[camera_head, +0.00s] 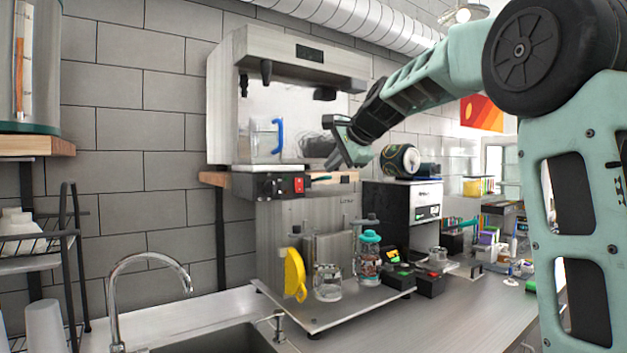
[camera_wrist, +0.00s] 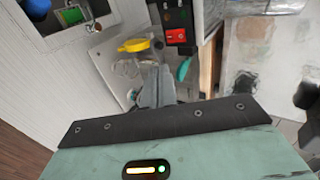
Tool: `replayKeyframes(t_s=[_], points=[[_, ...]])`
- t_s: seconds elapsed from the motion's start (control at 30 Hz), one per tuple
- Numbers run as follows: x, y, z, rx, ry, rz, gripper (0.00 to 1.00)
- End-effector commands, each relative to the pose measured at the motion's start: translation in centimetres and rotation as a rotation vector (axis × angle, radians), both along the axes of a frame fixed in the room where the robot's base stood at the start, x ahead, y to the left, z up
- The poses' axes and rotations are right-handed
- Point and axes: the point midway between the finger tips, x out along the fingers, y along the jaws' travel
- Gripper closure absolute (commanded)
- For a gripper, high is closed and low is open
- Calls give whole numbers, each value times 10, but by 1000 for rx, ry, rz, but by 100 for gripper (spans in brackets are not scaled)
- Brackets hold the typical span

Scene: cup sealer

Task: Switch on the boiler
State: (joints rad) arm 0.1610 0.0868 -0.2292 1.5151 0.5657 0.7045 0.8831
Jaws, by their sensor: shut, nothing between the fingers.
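A steel machine (camera_head: 285,60), perhaps the boiler, stands on a wall shelf in the head view. Under its front left is a black control panel (camera_head: 268,186) with a red switch (camera_head: 299,185); I cannot tell whether it is on. A black panel with a red switch (camera_wrist: 177,36) also shows at the top of the wrist view, beyond my fingertips. My gripper (camera_head: 338,160) is shut and empty, in front of the steel machine, above and right of the switch. In the wrist view its closed fingers (camera_wrist: 155,88) point up the picture, apart from the switch.
A dark can (camera_head: 399,160) lies on the black machine (camera_head: 403,205) at right.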

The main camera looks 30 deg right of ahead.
Motion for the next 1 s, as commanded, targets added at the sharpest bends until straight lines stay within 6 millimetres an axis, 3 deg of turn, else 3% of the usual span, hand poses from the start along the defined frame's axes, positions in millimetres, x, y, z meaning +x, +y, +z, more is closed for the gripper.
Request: replayKeyframes(t_s=[0.53,0.73,1.0], points=[[81,3,-56,2,6,0,100],[108,4,-56,-1,2,1,100],[119,4,-61,0,0,0,100]])
